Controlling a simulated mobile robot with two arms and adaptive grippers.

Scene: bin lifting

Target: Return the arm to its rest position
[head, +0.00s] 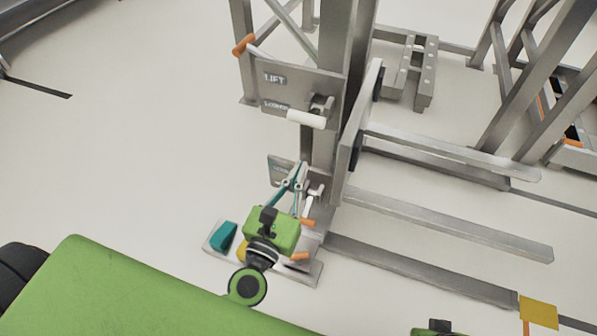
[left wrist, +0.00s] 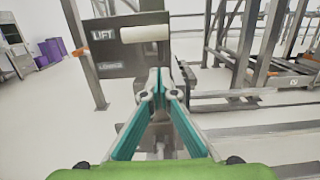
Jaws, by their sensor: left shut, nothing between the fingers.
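My left gripper (head: 300,172) is in front of the grey lift's mast, beside its lower plate (head: 280,170). Its teal fingers are closed together and empty; in the left wrist view the fingertips (left wrist: 160,78) meet in front of the mast. Whether the fingers touch the lower plate or the small lever there, I cannot tell. The lift's upper panel (head: 290,88), labelled LIFT, stands above, with an orange-tipped lever and a white handle (head: 306,118). Only a green and black bit of what looks like my right gripper shows at the bottom edge; its fingers are hidden.
A teal pedal (head: 223,237) sits on the lift's base plate (head: 306,273), below and beside my left gripper. Long metal forks (head: 450,228) reach to the right. Metal racks stand at the right. The floor (head: 130,150) at the left is clear. Purple bins (left wrist: 52,50) stand far left.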

